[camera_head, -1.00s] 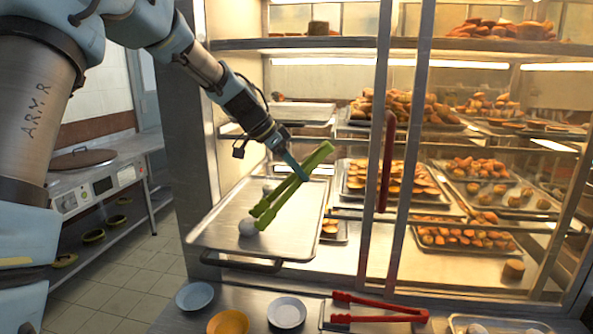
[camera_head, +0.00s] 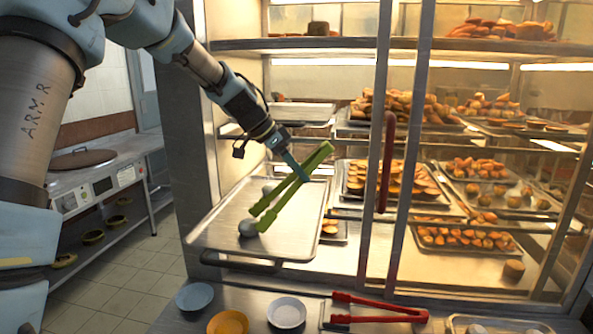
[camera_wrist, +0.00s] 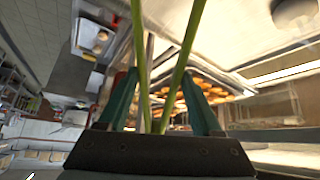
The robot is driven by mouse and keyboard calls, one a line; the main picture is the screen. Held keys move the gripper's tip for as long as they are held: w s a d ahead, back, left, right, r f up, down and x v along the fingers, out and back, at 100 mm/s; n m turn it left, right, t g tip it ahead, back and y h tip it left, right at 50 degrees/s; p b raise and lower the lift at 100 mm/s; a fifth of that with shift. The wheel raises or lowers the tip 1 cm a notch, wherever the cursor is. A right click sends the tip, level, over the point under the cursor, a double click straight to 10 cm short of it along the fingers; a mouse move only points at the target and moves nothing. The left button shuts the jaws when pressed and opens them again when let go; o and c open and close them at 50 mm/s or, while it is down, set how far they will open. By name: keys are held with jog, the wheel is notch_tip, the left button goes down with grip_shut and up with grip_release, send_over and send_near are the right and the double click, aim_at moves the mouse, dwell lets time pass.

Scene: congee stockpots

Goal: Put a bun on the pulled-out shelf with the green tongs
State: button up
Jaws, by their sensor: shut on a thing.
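My gripper (camera_head: 296,168) is shut on the green tongs (camera_head: 291,190), which slant down to the left over the pulled-out shelf (camera_head: 215,232), a metal tray jutting from the cabinet. In the wrist view the tongs' two green arms (camera_wrist: 140,60) run up from between my gripper's fingers (camera_wrist: 161,108).
The glass cabinet with a red handle (camera_head: 386,160) and trays of pastries stands on the right. On the counter below are a blue dish (camera_head: 195,296), a yellow dish (camera_head: 228,322), a white dish (camera_head: 287,312) and red tongs (camera_head: 378,309). Floor is open at left.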

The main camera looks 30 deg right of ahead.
notch_tip(320, 180, up, 10)
jog(key=p, duration=0.5)
jog(key=shift+o, duration=0.2)
jog(key=shift+c, duration=1.1)
